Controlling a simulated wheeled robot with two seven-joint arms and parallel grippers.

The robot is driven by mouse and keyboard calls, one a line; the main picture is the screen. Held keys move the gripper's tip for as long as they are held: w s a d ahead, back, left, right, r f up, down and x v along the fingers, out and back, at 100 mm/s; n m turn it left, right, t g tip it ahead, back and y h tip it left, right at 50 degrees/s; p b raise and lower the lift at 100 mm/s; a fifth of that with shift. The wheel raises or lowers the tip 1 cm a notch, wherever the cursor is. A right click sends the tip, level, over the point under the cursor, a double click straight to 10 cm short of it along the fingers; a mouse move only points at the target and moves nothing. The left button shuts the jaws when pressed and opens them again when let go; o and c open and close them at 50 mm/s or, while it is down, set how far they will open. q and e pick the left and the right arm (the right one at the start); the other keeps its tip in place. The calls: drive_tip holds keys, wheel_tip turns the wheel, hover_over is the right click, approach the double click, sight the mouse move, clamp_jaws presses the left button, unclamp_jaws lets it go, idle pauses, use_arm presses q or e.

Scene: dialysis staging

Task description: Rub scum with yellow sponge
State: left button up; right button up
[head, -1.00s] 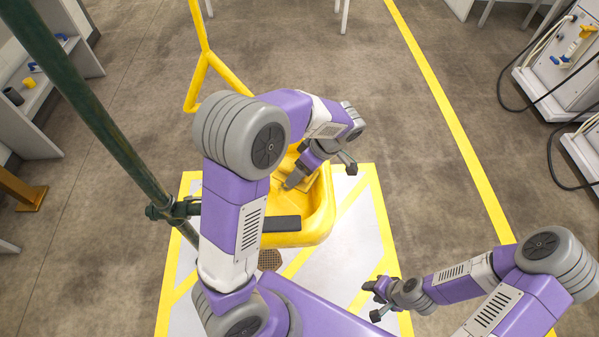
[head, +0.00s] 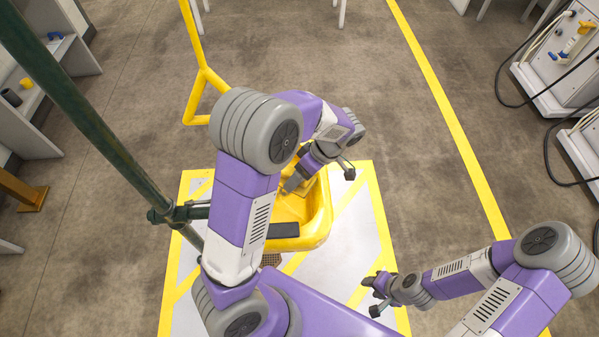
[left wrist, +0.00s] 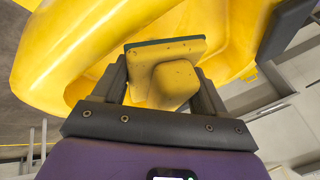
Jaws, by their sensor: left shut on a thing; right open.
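My left gripper (head: 290,186) reaches down into the yellow basin (head: 317,218), and my own arm covers part of that area in the head view. In the left wrist view it is shut on the yellow sponge (left wrist: 176,84), a block with a raised knob between the fingers and a thin dark green layer on its far side. The basin wall (left wrist: 70,50) curves close around the sponge; I cannot tell whether they touch. I cannot make out any scum. My right gripper (head: 371,297) is open and empty, low at the right of the basin.
A dark green pipe (head: 110,140) slants down at the left beside the basin. A dark rectangular pad (head: 283,230) is at the basin's near edge. A yellow rail (head: 201,80) stands behind. Machines with hoses (head: 560,70) stand far right.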

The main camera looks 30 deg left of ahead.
use_arm(q)
drive_tip(key=shift+s+d+r+p, duration=0.15)
drive_tip(key=shift+d+r+p, duration=0.15)
drive_tip(key=shift+p, duration=0.05)
drive_tip(key=shift+s+r, duration=0.1)
drive_tip(key=shift+r, duration=0.05)
drive_tip(key=shift+a+r, duration=0.1)
drive_tip(key=shift+r, duration=0.1)
drive_tip(key=shift+r+p, duration=1.35)
drive_tip(key=shift+r, duration=0.05)
